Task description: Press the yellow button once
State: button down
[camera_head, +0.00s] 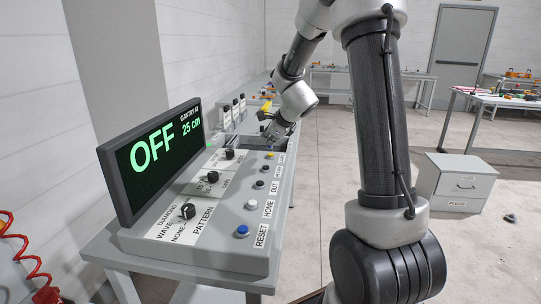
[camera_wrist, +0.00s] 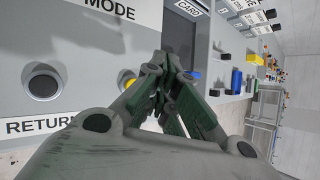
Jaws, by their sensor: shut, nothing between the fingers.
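The yellow button (camera_wrist: 126,79) shows in the wrist view on the grey panel, just left of my fingers and partly hidden by one of them. In the head view my gripper (camera_head: 270,134) is low over the far end of the control console (camera_head: 222,248). I cannot tell whether it touches the panel.
A dark button (camera_wrist: 43,82) labelled RETURN is left of the yellow one. Nearer on the console are a blue RESET button (camera_head: 242,231), a pale HOME button (camera_head: 251,204) and black knobs. The screen (camera_head: 160,155) reads OFF, gantry at 25 cm.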

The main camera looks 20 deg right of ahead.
jog(key=shift+f, duration=1)
dwell(0.8)
jog(key=shift+f, duration=0.35)
jog(key=shift+f, duration=0.5)
dwell(0.4)
jog(key=shift+r, duration=0.9)
jog(key=shift+r, duration=2.5)
